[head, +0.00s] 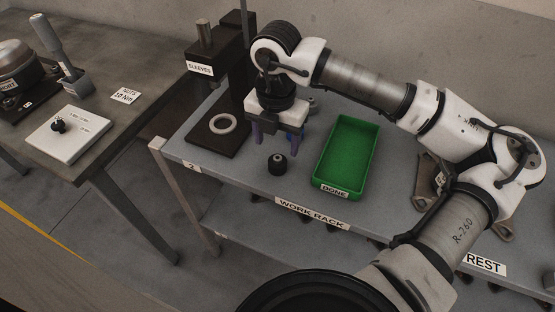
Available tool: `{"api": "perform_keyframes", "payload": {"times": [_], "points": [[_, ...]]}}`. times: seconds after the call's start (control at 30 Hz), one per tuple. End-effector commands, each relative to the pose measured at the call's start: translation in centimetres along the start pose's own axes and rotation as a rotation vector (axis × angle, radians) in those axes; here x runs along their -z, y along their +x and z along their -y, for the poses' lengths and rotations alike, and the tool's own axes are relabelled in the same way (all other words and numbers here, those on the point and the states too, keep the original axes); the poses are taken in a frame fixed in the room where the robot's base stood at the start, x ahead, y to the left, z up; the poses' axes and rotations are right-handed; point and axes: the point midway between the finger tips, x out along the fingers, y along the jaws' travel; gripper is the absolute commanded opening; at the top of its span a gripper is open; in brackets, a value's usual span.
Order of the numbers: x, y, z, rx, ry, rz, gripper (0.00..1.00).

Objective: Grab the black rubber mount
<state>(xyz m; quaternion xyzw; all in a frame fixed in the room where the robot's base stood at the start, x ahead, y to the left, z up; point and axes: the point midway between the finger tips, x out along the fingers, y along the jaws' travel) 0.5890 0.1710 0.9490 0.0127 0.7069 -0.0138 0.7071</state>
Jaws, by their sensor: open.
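A small black cylinder, which looks like the black rubber mount (277,164), stands on the grey work rack near its front edge. A second small black piece (58,125) sits on a white plate on the left bench; its kind is too small to tell. My gripper (277,140) points down above the rack, behind the black cylinder and apart from it. Its fingers are open with nothing seen between them. The fingertips are partly hidden.
A green tray (319,178) labelled DONE stands empty to the right. A dark stand (205,146) with a pale ring (223,124) is at left, with a SLEEVES block (203,72) behind. The rack's front edge (240,189) is close to the cylinder. A gap separates the left bench.

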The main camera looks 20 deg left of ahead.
Motion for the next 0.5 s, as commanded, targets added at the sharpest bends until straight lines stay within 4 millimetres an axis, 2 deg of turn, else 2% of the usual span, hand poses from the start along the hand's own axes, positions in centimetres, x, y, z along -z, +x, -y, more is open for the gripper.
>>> {"api": "perform_keyframes", "payload": {"times": [0.27,0.5], "points": [[0.0,1.9,0.1,-0.001,-0.002,-0.004,0.63],[-0.3,5.3,0.3,-0.003,-0.002,-0.004,0.63]]}}
